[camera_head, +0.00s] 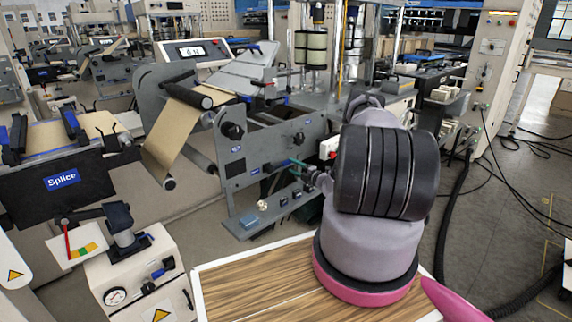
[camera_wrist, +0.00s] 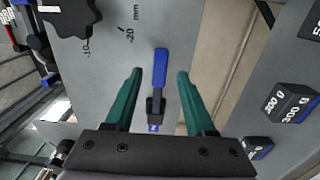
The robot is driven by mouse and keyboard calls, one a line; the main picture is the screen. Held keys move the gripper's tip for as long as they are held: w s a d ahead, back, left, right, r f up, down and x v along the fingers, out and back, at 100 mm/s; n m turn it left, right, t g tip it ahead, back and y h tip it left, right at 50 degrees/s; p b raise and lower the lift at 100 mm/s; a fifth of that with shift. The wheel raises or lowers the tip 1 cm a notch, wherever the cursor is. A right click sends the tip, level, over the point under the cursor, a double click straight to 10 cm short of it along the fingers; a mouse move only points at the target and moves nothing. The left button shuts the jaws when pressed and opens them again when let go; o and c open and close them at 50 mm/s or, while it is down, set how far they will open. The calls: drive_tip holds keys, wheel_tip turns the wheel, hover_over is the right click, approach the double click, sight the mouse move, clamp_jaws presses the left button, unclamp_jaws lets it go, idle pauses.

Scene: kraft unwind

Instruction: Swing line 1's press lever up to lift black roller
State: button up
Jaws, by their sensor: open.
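A lever with a blue grip (camera_wrist: 160,68) and a black base (camera_wrist: 155,105) stands against a grey machine plate in the wrist view. My gripper (camera_wrist: 158,76) has two green fingers spread apart, one on each side of the blue grip, with a visible gap on both sides. In the head view my gripper (camera_head: 292,163) is small beside the machine's grey side plate (camera_head: 280,145), mostly hidden behind my arm. A black roller (camera_head: 195,96) lies across the brown kraft web (camera_head: 172,135). I cannot tell whether it touches the web.
A black knob (camera_wrist: 70,14) and a millimetre scale are on the plate beside the lever. Marked black weights (camera_wrist: 291,103) stand at the right; several small blocks show on the machine's ledge (camera_head: 258,215). A splice table (camera_head: 65,180) is at the left.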

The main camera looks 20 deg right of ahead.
sight(288, 163)
drive_tip(key=x, duration=0.5)
clamp_jaws()
idle(1.4)
